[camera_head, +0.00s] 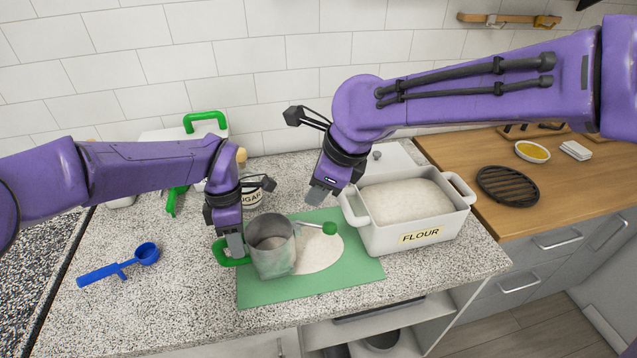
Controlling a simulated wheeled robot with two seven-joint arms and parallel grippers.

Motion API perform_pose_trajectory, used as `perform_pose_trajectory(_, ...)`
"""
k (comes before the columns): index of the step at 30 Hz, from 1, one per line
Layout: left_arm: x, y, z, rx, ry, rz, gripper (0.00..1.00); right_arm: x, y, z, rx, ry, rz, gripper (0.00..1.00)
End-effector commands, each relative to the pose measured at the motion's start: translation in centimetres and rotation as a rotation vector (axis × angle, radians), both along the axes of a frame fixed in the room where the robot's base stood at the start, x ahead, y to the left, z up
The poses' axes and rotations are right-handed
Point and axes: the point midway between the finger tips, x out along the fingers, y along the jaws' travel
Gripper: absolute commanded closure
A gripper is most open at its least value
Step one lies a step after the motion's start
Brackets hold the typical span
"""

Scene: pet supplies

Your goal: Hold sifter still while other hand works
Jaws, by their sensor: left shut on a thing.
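The sifter (272,250) is a grey metal cup with a green side handle (228,254) on its left. A crank with a green knob (329,228) sticks out on its right. It stands upright over the green mat (300,288), with white flour (322,250) spread beside it. My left gripper (236,246) is shut on the green handle at the sifter's left. My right gripper (318,194) is above and behind the knob, apart from it, pointing down; its finger gap is not clear.
A white flour bin (420,237) full of flour stands at the right. A blue scoop (120,264) lies at the left. A sugar jar (253,190) stands behind the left gripper. A black round trivet (508,186) lies on the wooden counter.

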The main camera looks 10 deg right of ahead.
Motion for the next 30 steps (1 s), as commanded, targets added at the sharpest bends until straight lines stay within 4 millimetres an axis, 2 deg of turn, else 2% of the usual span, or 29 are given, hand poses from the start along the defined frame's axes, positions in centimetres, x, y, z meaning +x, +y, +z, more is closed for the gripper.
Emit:
perform_pose_trajectory(9,0.0,0.0,0.0,0.001,0.001,0.000,1.00,0.0,0.0,0.0,0.000,0.000,0.000,0.65)
perform_pose_trajectory(10,0.0,0.0,0.0,0.001,0.001,0.000,0.62,0.0,0.0,0.0,0.000,0.000,0.000,0.65)
perform_pose_trajectory(12,0.0,0.0,0.0,0.001,0.001,0.000,0.42,0.0,0.0,0.0,-0.001,0.000,0.000,0.65)
perform_pose_trajectory(20,0.0,0.0,0.0,0.001,0.000,0.000,0.42,0.0,0.0,0.0,-0.001,0.000,0.001,0.65)
perform_pose_trajectory(23,0.2,0.0,0.7,0.000,-0.002,0.000,0.42,0.0,0.0,0.0,-0.001,0.000,0.001,0.65)
perform_pose_trajectory(26,0.6,0.0,2.6,-0.002,-0.003,0.001,0.42,0.0,0.0,0.0,-0.001,0.000,0.001,0.65)
perform_pose_trajectory(30,1.3,0.1,6.3,-0.002,-0.003,0.004,0.42,0.0,0.0,0.0,-0.001,0.000,0.001,0.65)
